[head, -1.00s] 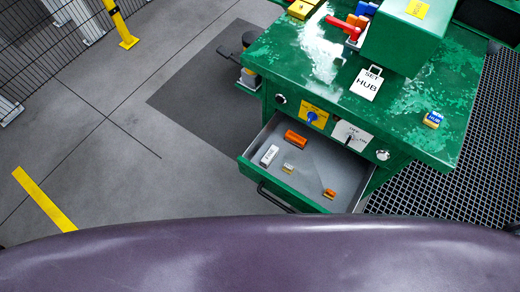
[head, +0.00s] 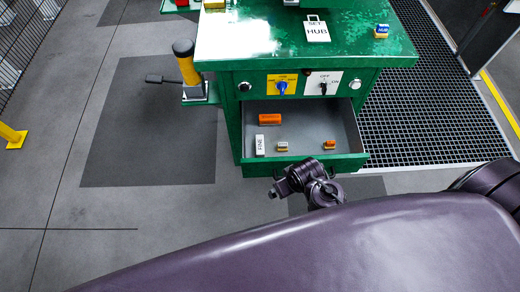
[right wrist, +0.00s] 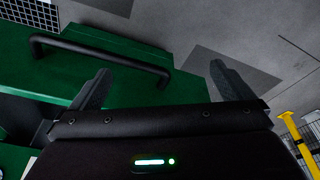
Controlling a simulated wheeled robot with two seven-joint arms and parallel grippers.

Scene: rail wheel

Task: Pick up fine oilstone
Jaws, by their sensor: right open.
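The fine oilstone (head: 260,145) is a white block marked FINE. It lies in the open drawer's front left corner in the head view. The grey drawer (head: 310,132) has a green front and sticks out of the green cabinet. A dark arm of mine (head: 310,182) stands just in front of the drawer; its fingertips are not clear there. In the right wrist view my right gripper (right wrist: 160,82) is open and empty, its two fingers spread apart near the black drawer handle (right wrist: 100,52). The oilstone does not show in that view. My left gripper is not in view.
The cabinet top carries a SET HUB tag (head: 317,29) and a small HUB block (head: 382,31). A yellow-and-black post (head: 186,65) stands left of the cabinet.

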